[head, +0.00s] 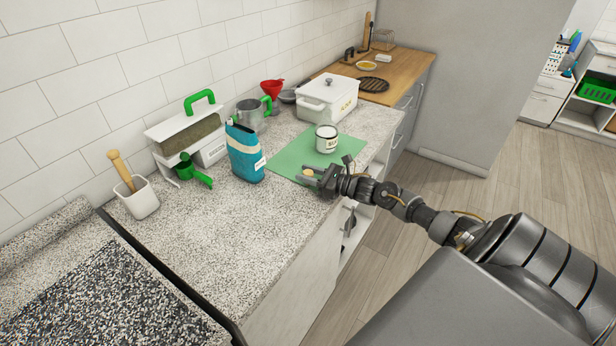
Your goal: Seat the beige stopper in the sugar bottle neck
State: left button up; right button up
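A small beige piece (308,173), which looks like the stopper, shows at the fingertips of my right gripper (306,175), low over the near edge of the green mat. The fingers lie on either side of it; I cannot tell whether they grip it. A white round container (326,138) with a dark rim and a dark label stands upright on the mat, beyond the gripper and apart from it. It may be the sugar bottle, but its label is too small to read. My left gripper is out of view.
The green mat (290,160) lies on the speckled counter (215,235). A blue bag (245,152) stands left of it. Behind are a white lidded box (322,103), a red funnel (272,88) and a metal jug (250,113). The counter's front left is clear.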

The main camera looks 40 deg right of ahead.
aim_at(308, 172)
jog(key=c, duration=0.5)
jog(key=shift+r, duration=0.15)
jog(key=shift+r, duration=0.25)
notch_tip(308, 172, up, 2)
jog(key=shift+r+b, duration=0.2)
jog(key=shift+b, duration=0.1)
jog(key=s+d+r+b, duration=0.1)
jog(key=s+d+r, duration=0.1)
jog(key=s+r, duration=0.1)
jog(key=s+d+r+b, duration=0.1)
jog(key=s+r, duration=0.2)
jog(key=s, duration=0.2)
jog(key=s+d+r, duration=0.2)
jog(key=s+r, duration=0.1)
jog(key=s, duration=0.1)
jog(key=shift+s+d+r+b, duration=0.35)
jog(key=shift+s+b, duration=0.05)
